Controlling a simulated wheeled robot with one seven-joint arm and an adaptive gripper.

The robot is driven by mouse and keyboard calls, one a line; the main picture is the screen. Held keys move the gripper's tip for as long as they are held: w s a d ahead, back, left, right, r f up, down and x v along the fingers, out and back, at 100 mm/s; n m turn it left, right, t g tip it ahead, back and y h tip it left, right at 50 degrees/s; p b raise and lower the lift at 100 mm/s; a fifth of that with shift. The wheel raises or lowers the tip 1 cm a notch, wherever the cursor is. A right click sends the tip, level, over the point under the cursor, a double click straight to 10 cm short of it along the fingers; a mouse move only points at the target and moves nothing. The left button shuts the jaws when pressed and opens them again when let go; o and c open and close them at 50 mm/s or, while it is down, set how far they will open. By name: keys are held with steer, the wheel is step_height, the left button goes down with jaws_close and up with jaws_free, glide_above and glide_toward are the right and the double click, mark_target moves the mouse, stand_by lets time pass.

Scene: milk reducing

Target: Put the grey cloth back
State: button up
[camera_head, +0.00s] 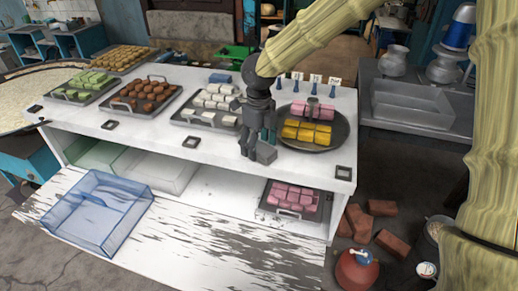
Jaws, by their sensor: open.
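A small grey folded piece (265,154), which looks like the grey cloth, lies near the front edge of the white counter (215,150), left of the round dark tray. My gripper (257,148) points down right at it, with its fingers open. The fingers overlap the cloth's left side in the picture, and I cannot tell whether they touch it. Part of the cloth is hidden behind them.
The round tray (341,137) with yellow and pink sweets stands close on the right. A tray of white sweets (185,118) stands left. Small card holders (297,84) line the back. A blue bin (75,233) and pink sweets (289,195) sit below.

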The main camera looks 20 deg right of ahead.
mark_target(260, 147)
step_height(260, 147, up, 11)
steer(key=b, duration=0.2)
steer(key=shift+f, duration=0.15)
